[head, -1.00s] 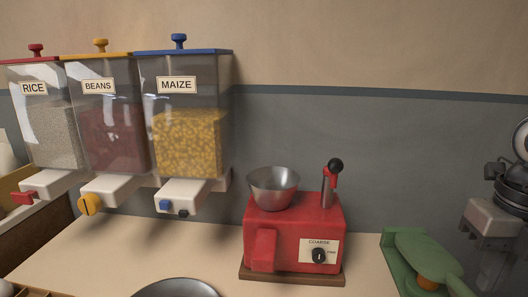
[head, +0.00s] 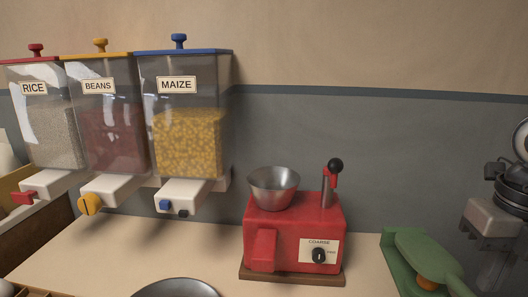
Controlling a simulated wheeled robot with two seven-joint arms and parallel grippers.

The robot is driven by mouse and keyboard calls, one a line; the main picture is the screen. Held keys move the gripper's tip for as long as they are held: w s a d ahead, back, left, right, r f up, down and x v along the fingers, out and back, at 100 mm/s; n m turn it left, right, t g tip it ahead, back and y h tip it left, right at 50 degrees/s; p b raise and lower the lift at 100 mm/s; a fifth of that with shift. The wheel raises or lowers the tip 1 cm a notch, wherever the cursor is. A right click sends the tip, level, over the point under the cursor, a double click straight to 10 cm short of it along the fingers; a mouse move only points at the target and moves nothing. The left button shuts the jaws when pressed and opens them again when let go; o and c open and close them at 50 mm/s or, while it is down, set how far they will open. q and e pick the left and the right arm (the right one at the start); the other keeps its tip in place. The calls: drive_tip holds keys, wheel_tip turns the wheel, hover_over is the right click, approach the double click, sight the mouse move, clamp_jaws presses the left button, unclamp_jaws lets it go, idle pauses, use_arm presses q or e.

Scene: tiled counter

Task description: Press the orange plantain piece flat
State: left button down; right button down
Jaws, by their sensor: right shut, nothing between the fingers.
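The orange plantain piece (head: 428,283) sits in the green press (head: 425,253) at the lower right, between its lower plate and its raised, tilted lid. Only part of the piece shows under the lid. My right gripper (head: 487,250) is at the right edge, to the right of the press and apart from it, pointing down. It is shut and empty. My left gripper is not in view.
A red grinder (head: 294,232) with a steel bowl stands left of the press. Rice, beans and maize (head: 188,140) dispensers hang at the left. A round metal dish (head: 176,289) is at the bottom edge. Counter between dish and grinder is clear.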

use_arm(q)
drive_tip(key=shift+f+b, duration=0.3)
drive_tip(key=shift+b, duration=0.05)
use_arm(e)
drive_tip(key=shift+f, duration=0.35)
use_arm(q)
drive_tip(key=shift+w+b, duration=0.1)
drive_tip(key=shift+b, duration=0.55)
use_arm(e)
drive_tip(key=shift+f, duration=0.65)
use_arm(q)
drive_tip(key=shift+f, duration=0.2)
use_arm(e)
drive_tip(key=shift+f, duration=0.2)
drive_tip(key=shift+f+b, duration=0.2)
drive_tip(key=shift+b, duration=0.25)
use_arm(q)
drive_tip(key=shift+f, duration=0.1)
use_arm(e)
drive_tip(key=shift+r, duration=0.1)
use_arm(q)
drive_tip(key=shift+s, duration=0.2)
use_arm(e)
drive_tip(key=shift+s, duration=0.1)
